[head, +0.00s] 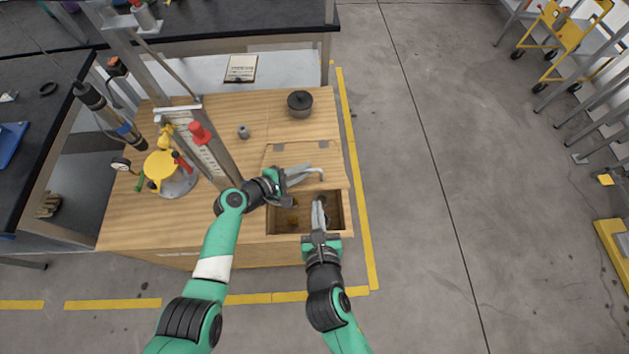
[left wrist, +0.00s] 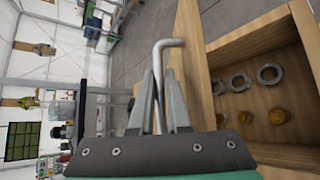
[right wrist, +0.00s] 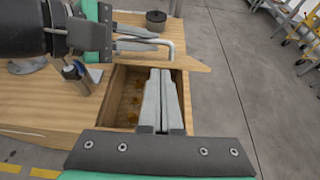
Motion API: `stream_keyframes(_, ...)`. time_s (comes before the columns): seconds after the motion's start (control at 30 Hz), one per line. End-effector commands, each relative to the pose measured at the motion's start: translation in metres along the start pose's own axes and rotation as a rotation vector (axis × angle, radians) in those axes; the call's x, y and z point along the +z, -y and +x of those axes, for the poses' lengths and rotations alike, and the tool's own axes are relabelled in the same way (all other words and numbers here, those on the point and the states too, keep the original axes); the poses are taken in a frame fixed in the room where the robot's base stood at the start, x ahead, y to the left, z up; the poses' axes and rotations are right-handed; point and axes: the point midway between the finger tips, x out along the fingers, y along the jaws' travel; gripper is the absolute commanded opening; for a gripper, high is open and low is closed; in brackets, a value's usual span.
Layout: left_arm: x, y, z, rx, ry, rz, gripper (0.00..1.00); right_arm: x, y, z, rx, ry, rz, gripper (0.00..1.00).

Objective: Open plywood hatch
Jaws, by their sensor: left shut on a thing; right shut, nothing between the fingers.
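The plywood hatch (head: 302,154) is hinged along its back edge, and its front edge stands over the back of an open compartment (head: 271,222) in the bench top. It looks partly raised; its exact angle is hard to tell. My left gripper (head: 303,172) is shut on a bent grey rod (left wrist: 168,43), over the hatch in the head view. The rod's bent end sticks out past the fingers. Whether the rod touches the hatch is unclear. My right gripper (head: 318,203) is shut and empty, over the compartment's right part. It also shows in the right wrist view (right wrist: 160,75).
Metal rings (left wrist: 240,82) and brass-coloured cylinders (left wrist: 278,116) lie in the compartment. A dark lidded pot (head: 300,104) stands behind the hatch. A press with a red-tipped part (head: 199,133) and a yellow round fixture (head: 160,164) stand left. Open floor lies to the right.

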Motion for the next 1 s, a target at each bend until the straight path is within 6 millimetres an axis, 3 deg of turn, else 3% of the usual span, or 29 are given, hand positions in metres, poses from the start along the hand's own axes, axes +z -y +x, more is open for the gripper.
stream_keyframes(0.17,-0.001,-0.001,0.000,0.002,-0.002,0.001,0.00,0.001,0.000,0.009,-0.002,0.001,0.003,0.00)
stream_keyframes(0.63,-0.001,-0.001,0.000,0.002,-0.002,0.001,0.00,0.003,0.001,0.086,-0.003,0.003,0.004,0.00)
stream_keyframes(1.0,-0.001,-0.001,0.000,0.002,-0.002,0.001,0.00,0.003,0.001,0.101,0.000,0.004,0.005,0.00)
